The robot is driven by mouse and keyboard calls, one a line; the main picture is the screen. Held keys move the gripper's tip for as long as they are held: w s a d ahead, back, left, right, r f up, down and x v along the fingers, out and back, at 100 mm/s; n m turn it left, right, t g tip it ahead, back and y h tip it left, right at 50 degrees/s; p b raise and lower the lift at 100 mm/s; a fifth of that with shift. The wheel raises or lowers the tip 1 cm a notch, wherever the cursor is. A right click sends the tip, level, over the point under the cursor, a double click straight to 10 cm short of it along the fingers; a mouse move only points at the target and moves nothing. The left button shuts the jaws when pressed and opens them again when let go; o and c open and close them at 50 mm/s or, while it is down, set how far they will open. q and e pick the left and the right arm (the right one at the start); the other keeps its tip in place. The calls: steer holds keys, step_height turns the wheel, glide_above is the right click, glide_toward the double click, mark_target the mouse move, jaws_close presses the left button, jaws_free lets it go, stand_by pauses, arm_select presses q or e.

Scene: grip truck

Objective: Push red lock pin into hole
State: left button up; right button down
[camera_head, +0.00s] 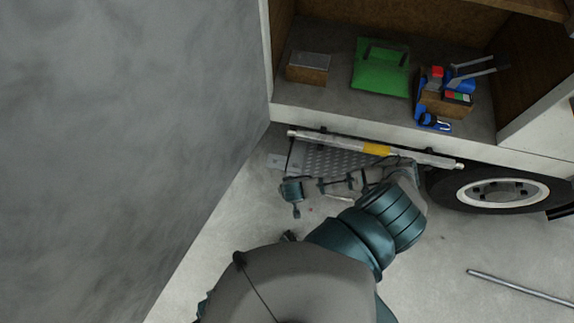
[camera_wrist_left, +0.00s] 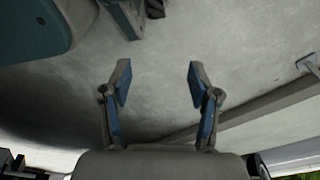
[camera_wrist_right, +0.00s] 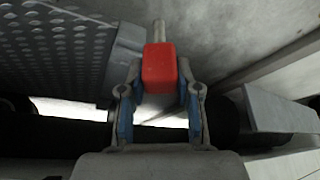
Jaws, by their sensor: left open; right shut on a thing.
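The red lock pin (camera_wrist_right: 160,72) shows in the right wrist view as a red block with a pale metal rod pointing away from my wrist. My right gripper (camera_wrist_right: 160,84) is shut on the red block, one finger on each side. A grey metal edge lies just left of the rod. I cannot make out the hole or whether the rod's tip touches anything. My left gripper (camera_wrist_left: 158,78) is open and empty in the left wrist view, with bare floor behind its fingers. In the head view an arm of mine reaches to the truck's side, and I cannot tell the pin there.
A perforated metal plate (camera_head: 335,163) and a rail with a yellow band (camera_head: 376,149) lie under the open truck compartment. A wheel (camera_head: 490,193) is right; a rod (camera_head: 520,287) lies on the floor.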

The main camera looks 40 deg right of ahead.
steer(key=shift+r, duration=0.25)
arm_select(q)
steer(key=shift+s+f+p, duration=0.35)
steer(key=shift+s+f, duration=0.15)
steer(key=shift+f, duration=0.1)
arm_select(e)
steer(key=shift+r, duration=0.15)
arm_select(q)
steer(key=shift+a+f, duration=0.1)
arm_select(e)
steer(key=shift+r, duration=0.1)
steer(key=shift+r+p, duration=0.35)
steer(key=shift+p, duration=0.2)
arm_select(q)
steer(key=shift+s+a+f+p, duration=0.15)
steer(key=shift+s+f, duration=0.4)
steer(key=shift+s, duration=0.3)
steer(key=shift+s+a+f+p, duration=0.15)
steer(key=shift+s+f, duration=0.4)
steer(key=shift+s, duration=0.3)
arm_select(e)
steer(key=shift+r, duration=0.25)
steer(key=shift+r, duration=0.1)
